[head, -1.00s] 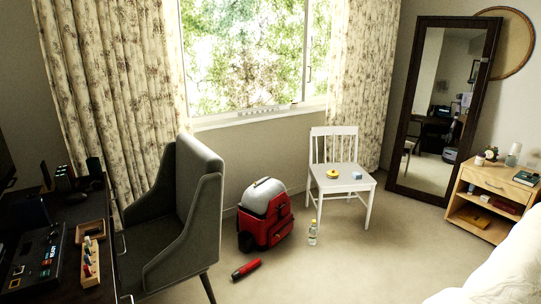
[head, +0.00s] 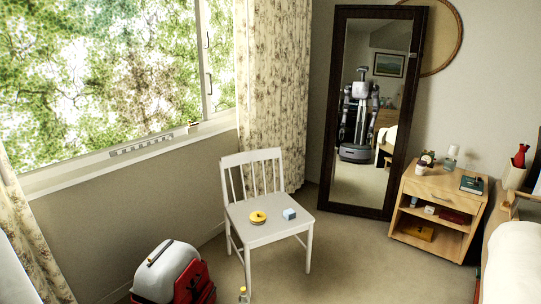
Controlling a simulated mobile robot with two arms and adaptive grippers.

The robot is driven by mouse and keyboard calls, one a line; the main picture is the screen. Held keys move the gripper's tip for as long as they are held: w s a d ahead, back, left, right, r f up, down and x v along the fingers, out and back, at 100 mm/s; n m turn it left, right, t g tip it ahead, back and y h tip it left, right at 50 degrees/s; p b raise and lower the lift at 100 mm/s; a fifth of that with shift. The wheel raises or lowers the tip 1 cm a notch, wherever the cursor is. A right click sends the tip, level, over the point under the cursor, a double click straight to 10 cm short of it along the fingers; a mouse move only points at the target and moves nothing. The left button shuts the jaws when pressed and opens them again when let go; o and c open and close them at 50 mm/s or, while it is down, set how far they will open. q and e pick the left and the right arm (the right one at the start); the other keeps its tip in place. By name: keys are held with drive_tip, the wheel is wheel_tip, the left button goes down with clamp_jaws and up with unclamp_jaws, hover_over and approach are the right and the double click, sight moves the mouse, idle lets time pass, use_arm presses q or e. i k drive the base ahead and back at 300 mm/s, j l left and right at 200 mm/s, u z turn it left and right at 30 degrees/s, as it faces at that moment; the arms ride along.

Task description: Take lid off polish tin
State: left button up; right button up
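A small round yellow object (head: 258,217) with a dark centre lies on the seat of the white chair (head: 262,234). It may be the polish tin, but it is too small to tell, and I cannot make out a lid. A small light-blue block (head: 289,214) sits to its right on the same seat, apart from it. Neither of my grippers is directly in view. A robot's reflection shows in the mirror, too small to read its grippers.
A red backpack (head: 204,289) with a grey-white top and a bottle (head: 243,294) stand at the bottom edge. A tall dark-framed mirror (head: 322,130) leans behind the chair. A wooden nightstand (head: 436,200) and a bed (head: 510,270) are at right. Carpet right of the chair is clear.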

sight(257, 218)
drive_tip(key=i+j+z, duration=0.1)
drive_tip(key=i+z, duration=0.4)
drive_tip(key=i, duration=1.25)
